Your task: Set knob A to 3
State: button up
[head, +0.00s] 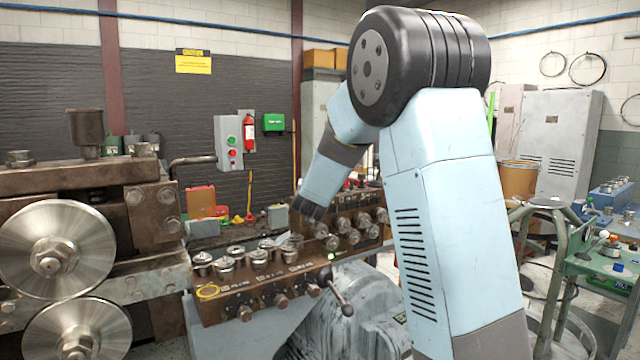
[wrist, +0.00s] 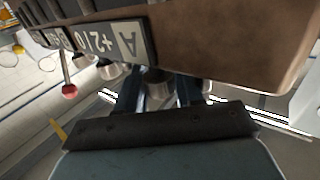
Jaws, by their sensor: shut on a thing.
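In the wrist view, a metal knob (wrist: 158,84), taken as knob A, sits beside a plate (wrist: 112,42) marked with a large A and smaller characters. My gripper (wrist: 158,92) has a finger on each side of this knob and is shut on it. The knob's pointer and setting cannot be made out. In the head view, my arm reaches down to the brown control panel (head: 352,222), with the dark gripper end (head: 308,208) at its left side. The fingertips and the held knob cannot be made out there.
More knobs (wrist: 108,70) and a red-balled lever (wrist: 69,90) show close by in the wrist view. In the head view, a nearer control box (head: 235,307) carries several metal knobs and a lever (head: 340,292). Large steel rollers (head: 60,250) stand at left.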

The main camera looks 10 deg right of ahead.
jog(key=m+g+h, duration=0.2)
jog(key=h, duration=0.1)
jog(key=m+g+h, duration=0.2)
jog(key=m+h, duration=0.1)
jog(key=h, duration=0.1)
jog(key=shift+w+a, duration=0.1)
jog(key=shift+a, duration=0.05)
jog(key=shift+r+m+g+h, duration=0.1)
jog(key=shift+m+g+h, duration=1.3)
jog(key=shift+m+g, duration=0.45)
jog(key=shift+r+g, duration=0.1)
jog(key=shift+g, duration=0.25)
jog(key=o, duration=0.7)
jog(key=shift+o, duration=1)
jog(key=v, duration=1.3)
jog(key=shift+a+f, duration=0.35)
jog(key=shift+a, duration=0.05)
